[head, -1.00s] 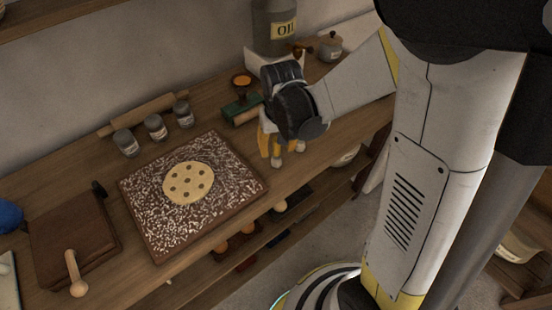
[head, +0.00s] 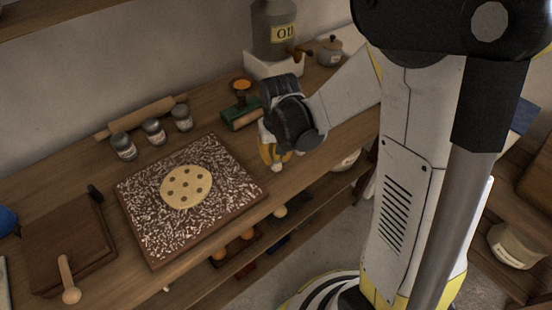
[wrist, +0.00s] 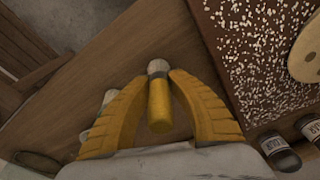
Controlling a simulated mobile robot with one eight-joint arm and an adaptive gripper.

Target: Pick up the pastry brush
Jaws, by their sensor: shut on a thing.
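The pastry brush (wrist: 159,100) has a yellow handle, a grey band and a pale tip. In the wrist view it lies between the two yellow fingers of my gripper (wrist: 161,80), which are shut on it near the band. The pale tip sticks out past the fingertips. In the head view my gripper (head: 274,160) is over the front part of the wooden counter, right of the floured board. There the wrist hides most of the brush. I cannot tell whether the brush touches the counter.
The floured board (head: 140,233) with a round of dough (head: 186,187) lies to the left. Several small jars (head: 153,131) and a rolling pin (head: 140,116) are behind it.

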